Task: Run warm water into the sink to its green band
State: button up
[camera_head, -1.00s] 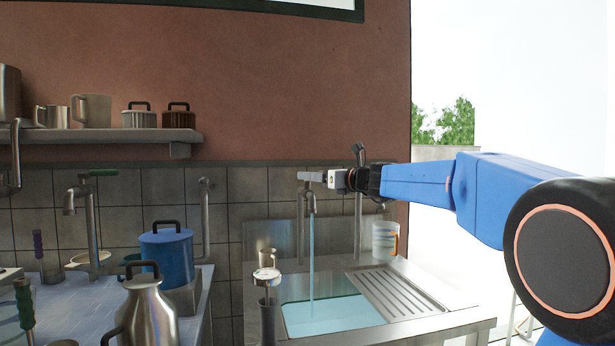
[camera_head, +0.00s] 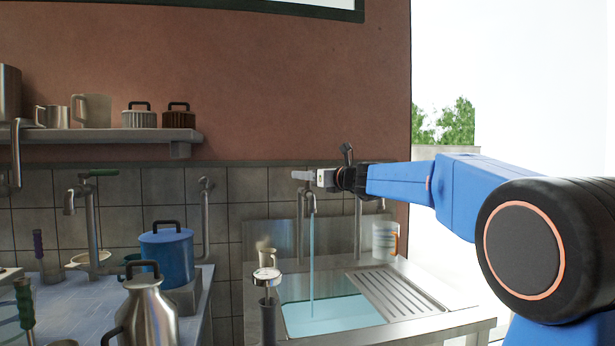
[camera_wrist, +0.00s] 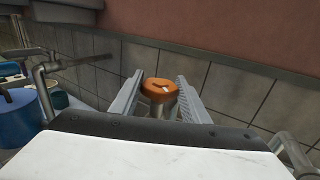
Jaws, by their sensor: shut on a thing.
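The sink (camera_head: 438,322) is a steel basin with a ribbed drainboard at its right. A thin stream of water (camera_head: 311,260) runs from the sink tap (camera_head: 311,205) into pale blue-green water (camera_head: 335,318) in the basin. I cannot make out a green band on the wall. My gripper (camera_head: 303,176) is at the top of the tap. The fingers hide the knob in the head view.
A round-dial instrument (camera_head: 267,277) stands at the basin's left edge. A blue lidded pot (camera_head: 166,249) and a steel can (camera_head: 147,310) are on the left. A shelf (camera_head: 100,136) holds several vessels above.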

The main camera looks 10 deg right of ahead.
jog(key=shift+d+n+y, duration=0.1)
jog(key=shift+n+y, duration=0.2)
jog(key=shift+y, duration=0.1)
jog(key=shift+n+g+y, duration=0.3)
jog(key=shift+g+y, duration=0.1)
jog(key=shift+g, duration=0.1)
jog(key=shift+n+g+y, duration=0.9)
jog(key=shift+n+y, duration=0.1)
jog(key=shift+y, duration=0.2)
jog(key=o, duration=1)
jog(key=v, duration=1.7)
jog(key=shift+s, duration=0.15)
